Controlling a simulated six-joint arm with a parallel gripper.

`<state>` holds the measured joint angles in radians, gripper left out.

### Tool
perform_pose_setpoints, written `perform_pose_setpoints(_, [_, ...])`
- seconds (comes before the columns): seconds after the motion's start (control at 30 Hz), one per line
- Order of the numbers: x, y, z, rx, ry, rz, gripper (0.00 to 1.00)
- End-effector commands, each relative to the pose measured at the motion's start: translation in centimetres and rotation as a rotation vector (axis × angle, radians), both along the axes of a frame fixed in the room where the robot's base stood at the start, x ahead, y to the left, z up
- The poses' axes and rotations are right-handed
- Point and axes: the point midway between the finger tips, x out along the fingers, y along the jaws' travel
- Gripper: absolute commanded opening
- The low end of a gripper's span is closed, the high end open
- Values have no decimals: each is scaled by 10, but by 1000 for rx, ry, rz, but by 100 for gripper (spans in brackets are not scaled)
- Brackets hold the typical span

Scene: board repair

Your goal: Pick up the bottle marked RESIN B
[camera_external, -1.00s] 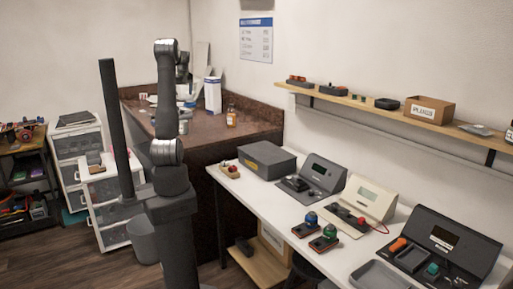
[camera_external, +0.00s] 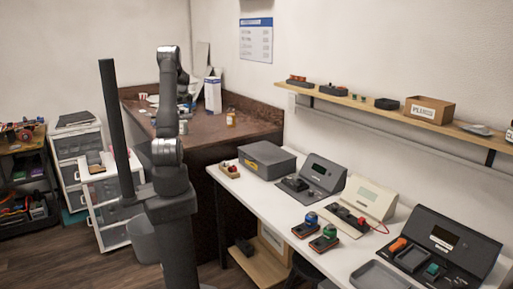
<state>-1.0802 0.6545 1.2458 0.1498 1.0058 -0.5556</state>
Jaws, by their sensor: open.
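A small amber bottle (camera_external: 231,118) with a pale label stands upright on the brown counter (camera_external: 215,133), right of my arm. Its label is too small to read, so I cannot tell whether it says RESIN B. My gripper (camera_external: 186,106) is at the far side of my arm, over the counter and left of the amber bottle. It is small and partly hidden by my own links. It is open, apart from the bottle, and I see nothing held in it.
A white and blue carton (camera_external: 213,95) stands behind the amber bottle. The white bench (camera_external: 270,209) holds a grey box (camera_external: 267,160) and several instruments. A wall shelf (camera_external: 363,103) carries small parts and a cardboard box (camera_external: 428,110). Counter space around the amber bottle looks clear.

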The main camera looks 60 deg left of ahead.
Motion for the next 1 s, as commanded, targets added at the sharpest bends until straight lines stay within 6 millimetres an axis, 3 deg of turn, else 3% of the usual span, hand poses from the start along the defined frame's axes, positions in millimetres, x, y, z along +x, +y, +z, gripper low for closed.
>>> perform_pose_setpoints(0.2, [-1,8,-33,-3,1,0,77])
perform_pose_setpoints(0.47, [-1,10,-38,0,0,0,77])
perform_pose_setpoints(0.8, [-1,10,-38,0,0,0,12])
perform_pose_setpoints(0.83, [-1,10,-38,0,0,0,9])
perform_pose_setpoints(1.0, [-1,10,-38,1,0,0,8])
